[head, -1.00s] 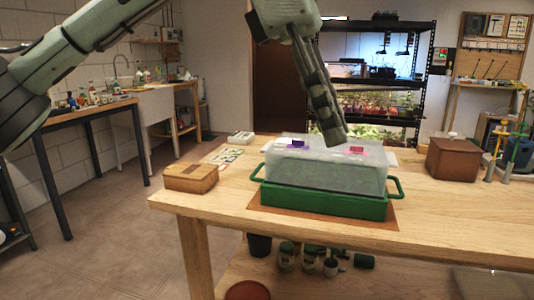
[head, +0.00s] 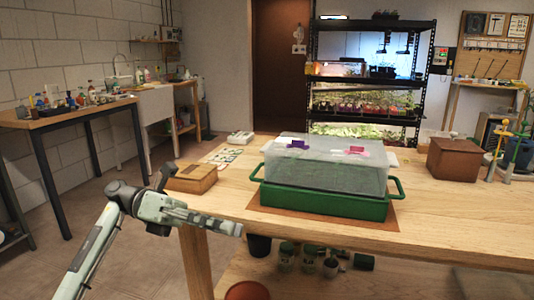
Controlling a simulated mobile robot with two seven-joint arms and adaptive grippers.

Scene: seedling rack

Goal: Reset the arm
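My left gripper (head: 228,226) is low at the front left corner of the wooden table, with its fingers pointing right. Nothing shows in it, and its fingers look close together, but the gap cannot be made out. The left arm rises from the bottom left. My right gripper is not in view. A green tray (head: 322,203) with a clear, misted lid (head: 325,172) stands on a brown mat (head: 385,220), right of my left gripper and apart from it.
A wooden box (head: 192,179) sits at the table's left edge, just above my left arm. A brown box (head: 453,159) stands at the table's right. Several pots and jars (head: 308,256) stand below the tabletop. The table's front right (head: 450,235) is bare.

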